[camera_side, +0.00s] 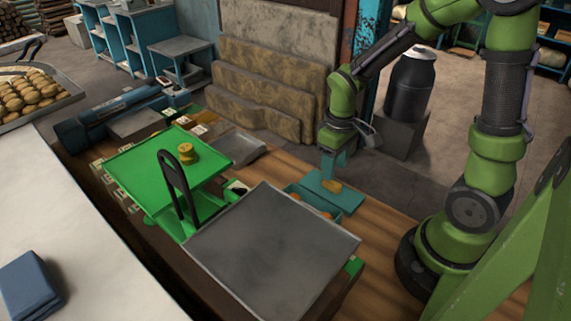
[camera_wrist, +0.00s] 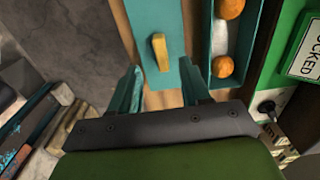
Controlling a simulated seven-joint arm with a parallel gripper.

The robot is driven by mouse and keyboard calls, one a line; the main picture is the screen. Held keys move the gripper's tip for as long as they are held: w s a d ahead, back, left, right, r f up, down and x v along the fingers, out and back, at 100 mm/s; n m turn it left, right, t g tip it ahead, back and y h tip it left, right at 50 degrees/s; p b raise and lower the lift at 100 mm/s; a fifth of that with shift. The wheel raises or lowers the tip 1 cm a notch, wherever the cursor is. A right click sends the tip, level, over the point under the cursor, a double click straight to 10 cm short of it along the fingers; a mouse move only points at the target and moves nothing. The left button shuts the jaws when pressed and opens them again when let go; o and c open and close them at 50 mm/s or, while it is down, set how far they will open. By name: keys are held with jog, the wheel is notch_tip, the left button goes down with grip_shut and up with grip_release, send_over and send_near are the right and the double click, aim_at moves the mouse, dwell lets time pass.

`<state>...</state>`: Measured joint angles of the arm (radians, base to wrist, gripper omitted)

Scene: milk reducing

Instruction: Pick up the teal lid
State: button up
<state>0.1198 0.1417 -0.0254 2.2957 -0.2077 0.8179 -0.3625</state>
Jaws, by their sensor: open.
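The teal lid (camera_side: 346,197) is a flat plate with a yellow handle (camera_side: 331,186) on top. It lies beside the teal box (camera_side: 299,191), and the wrist view shows both the lid (camera_wrist: 143,20) and the handle (camera_wrist: 160,52) upright in front of my gripper. The box (camera_wrist: 209,50) lies to the right of the lid there and holds two orange balls (camera_wrist: 222,67) and a white item (camera_wrist: 218,39). My gripper (camera_side: 333,164) is above the lid, with its teal fingers apart. In the wrist view my gripper (camera_wrist: 158,68) is open, with the handle just beyond its fingertips, not between them.
A grey metal plate (camera_side: 272,247) stands left of the box at the front. A green scale pan (camera_side: 142,172) with a brass weight (camera_side: 188,154) is farther left. A green sign (camera_wrist: 306,47) is right of the box in the wrist view. Bare wood lies right of the lid.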

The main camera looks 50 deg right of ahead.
aim_at(331, 188)
notch_tip(331, 188, down, 5)
jog(key=shift+a+r, duration=0.1)
grip_shut()
dwell(0.3)
